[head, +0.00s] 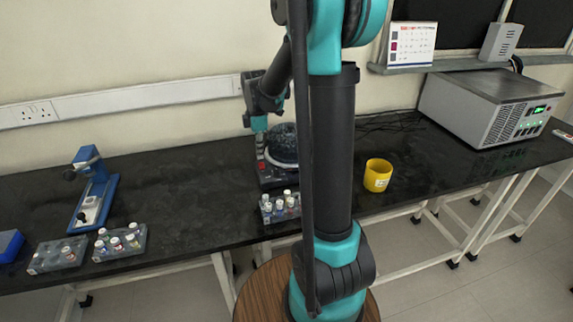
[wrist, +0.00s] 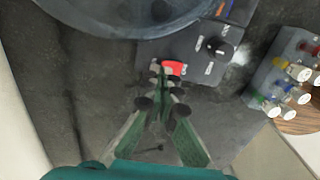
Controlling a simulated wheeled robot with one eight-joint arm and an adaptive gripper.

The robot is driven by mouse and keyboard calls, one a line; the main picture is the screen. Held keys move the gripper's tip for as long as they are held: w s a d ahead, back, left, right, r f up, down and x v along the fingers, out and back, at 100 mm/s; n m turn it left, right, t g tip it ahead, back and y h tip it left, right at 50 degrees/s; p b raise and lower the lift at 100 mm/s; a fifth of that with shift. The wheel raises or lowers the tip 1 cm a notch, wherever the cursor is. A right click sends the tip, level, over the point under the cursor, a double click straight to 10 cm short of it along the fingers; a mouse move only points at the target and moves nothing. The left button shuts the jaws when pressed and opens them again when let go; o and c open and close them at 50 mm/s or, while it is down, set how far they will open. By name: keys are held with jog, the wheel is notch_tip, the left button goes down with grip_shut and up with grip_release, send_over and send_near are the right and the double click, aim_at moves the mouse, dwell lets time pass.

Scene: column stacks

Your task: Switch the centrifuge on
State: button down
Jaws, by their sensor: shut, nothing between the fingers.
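The centrifuge (head: 283,146) stands on the black bench, with a round translucent bowl on a dark base. My arm column hides its right part. In the wrist view its bowl (wrist: 125,12) fills the top, and the grey base (wrist: 195,75) carries a red switch (wrist: 174,68) and a black knob (wrist: 217,46). My gripper (wrist: 160,72) is shut and empty, its fingertips at the left edge of the red switch. I cannot tell whether they touch it. In the head view the fingertips are too small to make out.
A rack of vials (head: 281,207) stands right in front of the centrifuge; it also shows in the wrist view (wrist: 285,78). A yellow cup (head: 377,175) and a grey box with a lit panel (head: 490,105) are to the right. A blue device (head: 95,190) stands left.

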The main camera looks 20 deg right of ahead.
jog(key=shift+f, duration=1.15)
dwell(0.9)
jog(key=shift+r, duration=2.5)
